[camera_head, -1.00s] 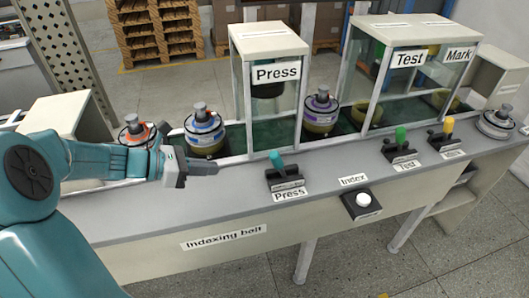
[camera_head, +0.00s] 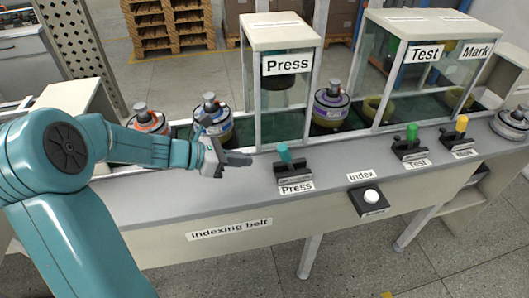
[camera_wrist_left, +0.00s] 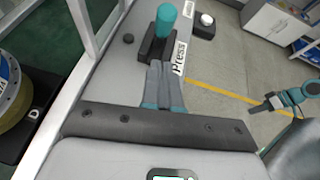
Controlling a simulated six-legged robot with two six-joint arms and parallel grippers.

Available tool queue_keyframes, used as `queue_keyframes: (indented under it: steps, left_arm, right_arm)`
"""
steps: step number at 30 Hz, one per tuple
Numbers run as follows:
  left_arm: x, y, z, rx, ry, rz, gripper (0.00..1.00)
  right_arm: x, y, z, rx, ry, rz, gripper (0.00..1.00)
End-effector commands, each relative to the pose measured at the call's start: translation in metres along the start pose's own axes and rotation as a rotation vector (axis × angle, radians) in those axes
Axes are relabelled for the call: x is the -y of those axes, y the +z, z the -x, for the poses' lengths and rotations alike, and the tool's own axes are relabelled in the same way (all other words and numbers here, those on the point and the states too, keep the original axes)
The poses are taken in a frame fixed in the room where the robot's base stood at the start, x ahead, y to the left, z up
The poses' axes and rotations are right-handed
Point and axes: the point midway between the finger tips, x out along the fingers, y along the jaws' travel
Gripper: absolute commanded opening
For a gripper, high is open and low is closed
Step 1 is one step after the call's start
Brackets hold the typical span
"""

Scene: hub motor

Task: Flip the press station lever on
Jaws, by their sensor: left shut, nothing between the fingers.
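The press lever (camera_head: 284,153) has a teal handle on a black base, on the front ledge of the belt above the "Press" label (camera_head: 296,188). It also shows in the left wrist view (camera_wrist_left: 165,20), straight ahead of the fingers. The handle stands close to upright, leaning slightly. My left gripper (camera_head: 245,158) is shut and empty, to the left of the lever with a small gap in the head view. In the left wrist view its fingertips (camera_wrist_left: 157,68) lie near the lever's black base; I cannot tell whether they touch. A gripper at the right of the wrist view (camera_wrist_left: 268,105) appears to be my right one; its jaws are too small to judge.
The press station (camera_head: 283,100) is a glazed box behind the lever. A white Index button (camera_head: 371,196) sits to the right, then a green Test lever (camera_head: 411,135) and a yellow Mark lever (camera_head: 461,126). Hub motors stand along the belt, including a purple one (camera_head: 331,100).

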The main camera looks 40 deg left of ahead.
Motion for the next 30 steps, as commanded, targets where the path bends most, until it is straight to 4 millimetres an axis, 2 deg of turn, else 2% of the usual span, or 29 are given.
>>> queue_keyframes:
  steps: [1, 4, 6, 10, 16, 25, 30]
  left_arm:
    - [0.001, -0.001, -0.013, 0.001, -0.005, 0.000, 0.00]
    - [0.001, 0.000, -0.033, 0.000, -0.006, 0.000, 0.00]
    - [0.000, 0.014, -0.039, 0.002, -0.002, -0.004, 0.00]
    - [0.000, 0.024, -0.050, 0.000, -0.002, -0.003, 0.00]
    - [-0.001, 0.030, -0.057, 0.000, 0.000, -0.001, 0.00]
    - [-0.001, 0.030, -0.056, 0.000, 0.001, -0.001, 0.00]
    - [0.000, 0.036, -0.056, -0.021, 0.001, -0.003, 0.00]
  right_arm:
    - [-0.001, 0.000, -0.002, 0.000, 0.000, 0.000, 0.00]
    - [-0.001, 0.000, -0.004, 0.000, 0.000, 0.000, 0.00]
    - [0.001, 0.000, 0.001, 0.000, 0.000, 0.000, 0.00]
    - [0.001, 0.000, 0.003, 0.000, 0.000, 0.000, 0.00]
    - [0.001, 0.000, 0.004, 0.000, 0.000, 0.000, 0.00]
    - [0.002, 0.000, 0.004, 0.000, 0.000, 0.000, 0.00]
    - [0.005, 0.000, 0.015, 0.000, 0.000, 0.000, 0.00]
